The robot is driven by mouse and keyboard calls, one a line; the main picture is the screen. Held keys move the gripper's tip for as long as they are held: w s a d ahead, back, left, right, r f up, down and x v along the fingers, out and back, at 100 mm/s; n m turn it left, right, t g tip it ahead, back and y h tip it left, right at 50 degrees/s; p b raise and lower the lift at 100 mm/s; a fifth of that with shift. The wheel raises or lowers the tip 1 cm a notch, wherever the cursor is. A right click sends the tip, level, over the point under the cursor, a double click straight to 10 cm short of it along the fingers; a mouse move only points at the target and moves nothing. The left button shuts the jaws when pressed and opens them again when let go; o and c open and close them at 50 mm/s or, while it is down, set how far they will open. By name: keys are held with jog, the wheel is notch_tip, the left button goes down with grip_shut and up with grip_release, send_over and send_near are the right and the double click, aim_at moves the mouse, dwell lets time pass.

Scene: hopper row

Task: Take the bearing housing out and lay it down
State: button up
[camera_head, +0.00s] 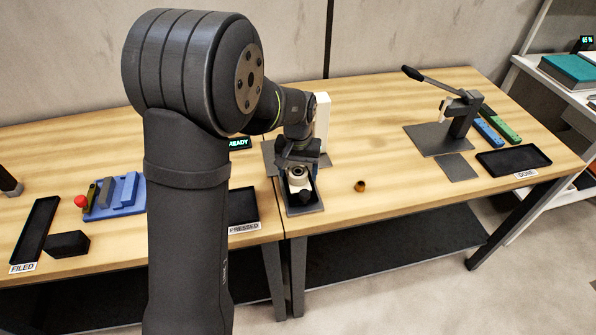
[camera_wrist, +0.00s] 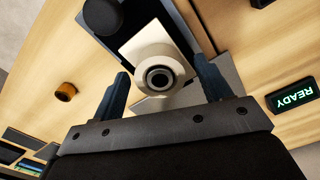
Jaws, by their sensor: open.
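The bearing housing (camera_wrist: 160,53) is a pale block with a round raised boss and a dark-centred bore. It sits in a dark fixture on a grey base plate (camera_head: 304,209), and in the head view the housing (camera_head: 297,181) shows partly below my gripper. My gripper (camera_wrist: 162,70) is open, with one finger on each side of the boss and visible gaps between. In the head view my gripper (camera_head: 299,160) is over the fixture. Whether the fingertips are down at the housing's height I cannot tell.
A brass-coloured bushing (camera_head: 360,186) lies on the table right of the fixture. A white column (camera_head: 321,122) stands behind; a READY display (camera_head: 239,143) is left of it. A PRESSED tray (camera_head: 243,205) is empty where visible. A lever press (camera_head: 460,115) and empty DONE tray (camera_head: 513,160) stand right.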

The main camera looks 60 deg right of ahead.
jog(key=shift+f, duration=0.4)
jog(key=shift+c, duration=0.4)
jog(key=c, duration=1.2)
jog(key=shift+r, duration=0.15)
jog(key=shift+r, duration=0.1)
jog(key=shift+r, duration=1.3)
jog(key=shift+r, duration=2.35)
